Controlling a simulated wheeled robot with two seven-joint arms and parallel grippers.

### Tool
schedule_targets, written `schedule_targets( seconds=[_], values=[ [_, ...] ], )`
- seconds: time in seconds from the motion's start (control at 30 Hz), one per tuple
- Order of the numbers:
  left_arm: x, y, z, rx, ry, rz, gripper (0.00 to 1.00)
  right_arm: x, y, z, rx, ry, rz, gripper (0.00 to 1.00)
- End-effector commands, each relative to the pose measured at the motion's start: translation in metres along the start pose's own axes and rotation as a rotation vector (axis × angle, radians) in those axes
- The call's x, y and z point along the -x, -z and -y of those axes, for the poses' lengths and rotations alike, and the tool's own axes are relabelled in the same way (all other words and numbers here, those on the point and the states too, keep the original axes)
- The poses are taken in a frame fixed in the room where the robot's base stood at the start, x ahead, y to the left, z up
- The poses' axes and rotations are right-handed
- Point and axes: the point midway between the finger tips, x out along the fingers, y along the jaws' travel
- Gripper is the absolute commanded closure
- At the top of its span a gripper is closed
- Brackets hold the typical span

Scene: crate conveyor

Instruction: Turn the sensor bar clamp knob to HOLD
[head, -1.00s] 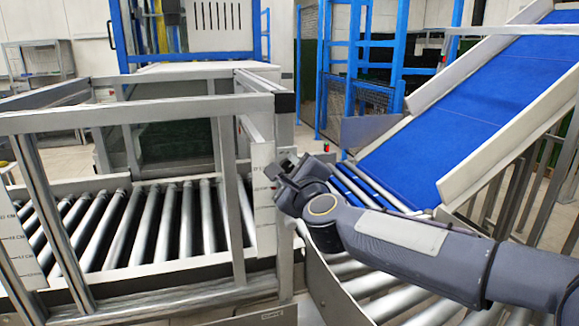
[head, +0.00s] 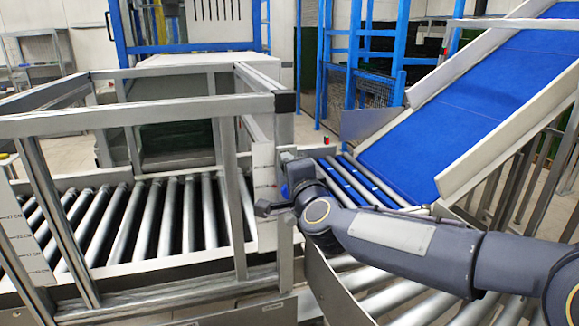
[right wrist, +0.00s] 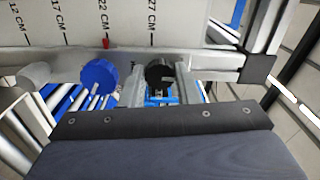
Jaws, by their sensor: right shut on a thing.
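In the right wrist view a black round knob (right wrist: 159,73) sits on the lower edge of a white plate marked in centimetres (right wrist: 120,25). My right gripper (right wrist: 164,84) has one finger on each side of this knob and is shut on it. A blue knob (right wrist: 98,77) stands apart, to the left of the fingers. No HOLD mark is readable, so I cannot tell the knob's setting. In the head view my right gripper (head: 270,206) is at the frame's right post, and the black knob cannot be made out there. My left gripper is out of view.
A red pointer (right wrist: 106,43) sits near the 22 CM mark. A metal frame (head: 140,110) stands over the roller conveyor (head: 150,220). A sloping blue belt (head: 450,130) rises at the right. More rollers lie below my right arm.

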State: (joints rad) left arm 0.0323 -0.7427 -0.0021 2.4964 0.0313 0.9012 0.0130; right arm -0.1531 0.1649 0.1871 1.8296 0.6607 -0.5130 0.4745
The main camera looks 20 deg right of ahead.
Motion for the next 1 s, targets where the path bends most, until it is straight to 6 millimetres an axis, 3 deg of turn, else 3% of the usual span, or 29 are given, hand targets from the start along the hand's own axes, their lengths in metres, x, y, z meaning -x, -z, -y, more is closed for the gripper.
schedule_targets(
  seconds=[0.63,0.67,0.8,1.0],
  values=[
    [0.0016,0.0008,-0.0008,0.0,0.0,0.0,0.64,0.0001,-0.0008,-0.0008,0.051,-0.001,0.002,0.94],
    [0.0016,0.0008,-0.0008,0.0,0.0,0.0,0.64,0.0001,-0.0008,-0.0008,0.051,-0.001,0.002,0.69],
    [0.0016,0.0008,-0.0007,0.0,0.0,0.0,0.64,0.0001,-0.0007,-0.0006,0.05,-0.001,0.002,0.5],
    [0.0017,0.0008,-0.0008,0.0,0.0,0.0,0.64,0.0,-0.0004,-0.0004,0.049,-0.001,0.001,0.49]
  ],
)
